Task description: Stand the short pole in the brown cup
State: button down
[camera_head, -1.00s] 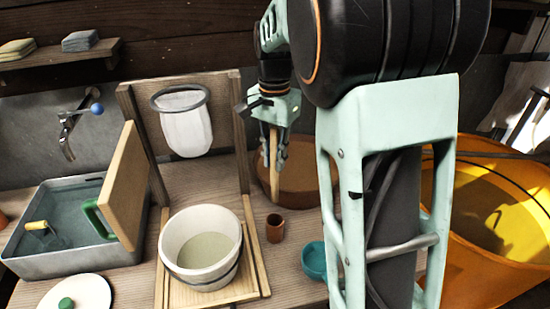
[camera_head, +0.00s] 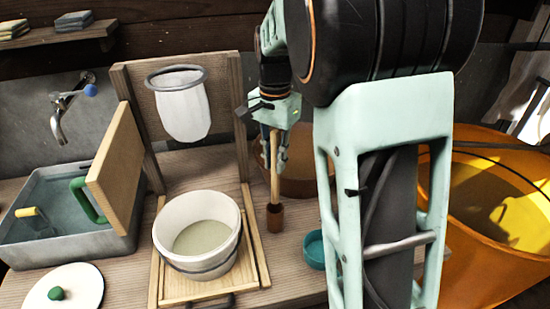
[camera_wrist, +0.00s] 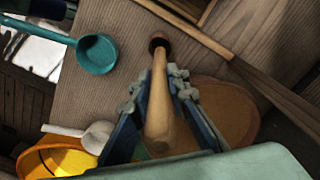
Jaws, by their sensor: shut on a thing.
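The short pole (camera_head: 275,180) is pale wood and hangs upright from my gripper (camera_head: 276,150) in the head view. Its lower end meets the mouth of the small brown cup (camera_head: 275,217); how deep it reaches inside is hidden. The cup stands on the wooden counter, right of the white bucket. In the wrist view my gripper (camera_wrist: 155,95) is shut on the pole (camera_wrist: 158,100), which runs away from the camera to the brown cup (camera_wrist: 158,40). The far end of the pole overlaps the cup's mouth there.
A white bucket (camera_head: 170,232) stands on a wooden frame left of the cup. A teal bowl (camera_head: 314,250) sits to the right, also seen as a teal ladle (camera_wrist: 97,54). A brown round vessel (camera_head: 298,186) stands behind. A large orange tub (camera_head: 485,260) is at the right.

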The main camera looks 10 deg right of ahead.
aim_at(275, 131)
jog(key=shift+f+b, duration=1.7)
jog(key=shift+f, duration=1.55)
jog(key=c, duration=1.8)
grip_release()
jog(key=shift+r, duration=0.1)
notch_tip(275, 131, up, 12)
jog(key=shift+f, duration=0.1)
